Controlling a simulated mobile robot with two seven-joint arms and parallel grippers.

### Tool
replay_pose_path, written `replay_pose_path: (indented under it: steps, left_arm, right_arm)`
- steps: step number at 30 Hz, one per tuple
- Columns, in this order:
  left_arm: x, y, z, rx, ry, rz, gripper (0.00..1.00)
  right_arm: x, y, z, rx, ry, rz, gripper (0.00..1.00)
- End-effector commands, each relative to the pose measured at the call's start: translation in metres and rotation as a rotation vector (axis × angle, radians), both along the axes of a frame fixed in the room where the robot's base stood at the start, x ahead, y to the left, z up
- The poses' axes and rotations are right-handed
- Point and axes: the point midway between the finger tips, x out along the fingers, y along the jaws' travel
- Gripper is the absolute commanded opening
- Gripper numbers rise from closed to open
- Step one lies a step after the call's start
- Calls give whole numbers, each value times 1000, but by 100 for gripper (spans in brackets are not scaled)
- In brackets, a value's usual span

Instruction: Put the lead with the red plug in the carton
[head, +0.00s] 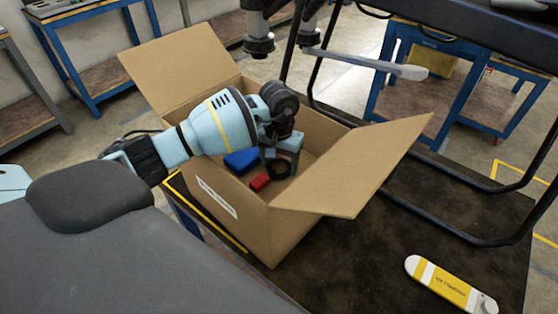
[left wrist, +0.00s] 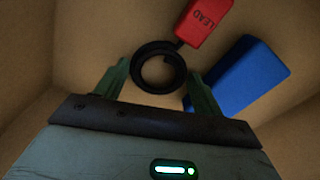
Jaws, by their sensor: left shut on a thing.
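The open carton (head: 262,228) stands on a dark table, its flaps folded outward. My left gripper (head: 281,162) reaches down into it. The lead has a red plug (head: 260,182) and a black coiled cable (head: 279,169). In the left wrist view the coil (left wrist: 158,82) sits between the fingertips of my left gripper (left wrist: 158,86), which is shut on it. My right gripper is not in view.
A blue block (head: 241,161) lies in the carton beside the lead. A yellow and white device (head: 450,285) lies on the dark table (head: 345,255) at the lower right. A black tubular frame (head: 405,205) with dark drone parts (head: 259,45) stands behind and to the right.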

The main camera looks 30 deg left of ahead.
Motion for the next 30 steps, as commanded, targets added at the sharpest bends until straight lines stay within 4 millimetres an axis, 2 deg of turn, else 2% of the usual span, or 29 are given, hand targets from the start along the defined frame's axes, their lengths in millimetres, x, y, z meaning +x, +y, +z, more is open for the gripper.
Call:
replay_pose_path:
  steps: [1, 2, 4, 12, 17, 30]
  left_arm:
    - [0, 0, -3, 1, 2, 0, 45]
    - [0, 0, -3, 1, 2, 0, 71]
    - [0, 0, -2, 1, 1, 0, 78]
    - [0, 0, -1, 0, 1, 0, 78]
    - [1, 0, 12, 0, -4, 0, 78]
    - [1, 0, 94, 0, -3, 0, 78]
  right_arm:
    - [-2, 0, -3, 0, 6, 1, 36]
    - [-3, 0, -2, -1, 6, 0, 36]
    - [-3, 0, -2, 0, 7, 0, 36]
    - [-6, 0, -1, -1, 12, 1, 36]
    - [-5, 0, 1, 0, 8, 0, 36]
    - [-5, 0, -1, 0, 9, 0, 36]
